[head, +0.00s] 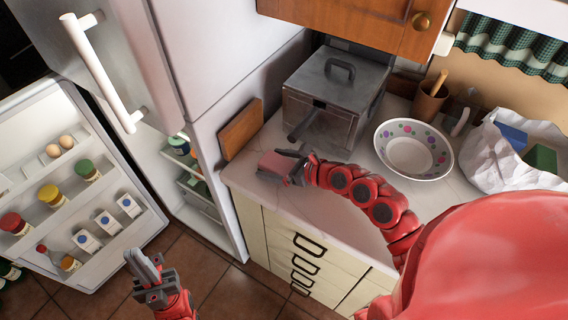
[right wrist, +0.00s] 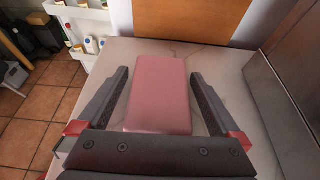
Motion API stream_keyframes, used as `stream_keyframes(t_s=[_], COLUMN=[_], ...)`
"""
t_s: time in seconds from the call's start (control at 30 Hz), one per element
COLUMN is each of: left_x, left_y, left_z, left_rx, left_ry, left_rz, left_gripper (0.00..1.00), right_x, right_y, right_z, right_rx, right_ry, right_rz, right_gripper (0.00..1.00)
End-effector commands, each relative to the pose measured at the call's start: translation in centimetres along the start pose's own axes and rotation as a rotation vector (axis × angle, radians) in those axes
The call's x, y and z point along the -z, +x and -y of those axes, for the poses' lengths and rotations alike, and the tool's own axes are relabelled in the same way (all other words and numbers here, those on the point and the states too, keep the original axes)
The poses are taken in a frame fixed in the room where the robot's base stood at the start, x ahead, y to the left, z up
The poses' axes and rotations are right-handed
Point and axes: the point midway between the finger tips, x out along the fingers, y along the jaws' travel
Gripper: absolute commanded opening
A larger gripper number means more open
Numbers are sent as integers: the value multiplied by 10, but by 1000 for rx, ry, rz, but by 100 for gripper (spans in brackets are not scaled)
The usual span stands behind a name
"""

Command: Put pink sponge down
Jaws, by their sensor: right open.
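The pink sponge (right wrist: 160,95) lies flat on the pale countertop (right wrist: 225,75) in the right wrist view. My right gripper (right wrist: 160,88) is open around it, one finger on each side, with a gap between each finger and the sponge. In the head view the sponge (head: 278,163) shows at the counter's left end, partly hidden by my right gripper (head: 284,170). My left gripper (head: 141,268) is low at the left, over the tiled floor, away from the counter. Its fingers look close together, and I cannot tell whether they are shut.
A grey metal box (head: 332,95) stands behind the sponge. A wooden board (head: 241,129) leans at the counter's left end. A dotted bowl (head: 413,150) and a white bag (head: 497,160) stand to the right. The fridge door (head: 75,215) is open at left.

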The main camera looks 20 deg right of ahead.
Motion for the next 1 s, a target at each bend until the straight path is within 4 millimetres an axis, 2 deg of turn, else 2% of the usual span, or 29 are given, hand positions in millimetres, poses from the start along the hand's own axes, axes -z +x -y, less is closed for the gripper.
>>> stream_keyframes(t_s=[0.17, 0.5, 0.7, 1.0], left_x=[-1, -3, -4, -4], left_y=[-5, -18, -24, -26], left_z=[0, -1, -1, -1], left_rx=[0, 0, 0, 0], left_ry=[0, 0, 0, 0], left_rz=[0, 0, 0, 0], left_gripper=[0, 0, 0, 0], right_x=[0, 1, 0, -1], right_y=[-18, -76, -104, -121], right_z=[2, 2, 1, 0], right_rx=[5, 8, 4, 1], right_ry=[-2, -2, -1, 0], right_rz=[0, 0, 1, 0], right_gripper=[100, 100, 100, 100])
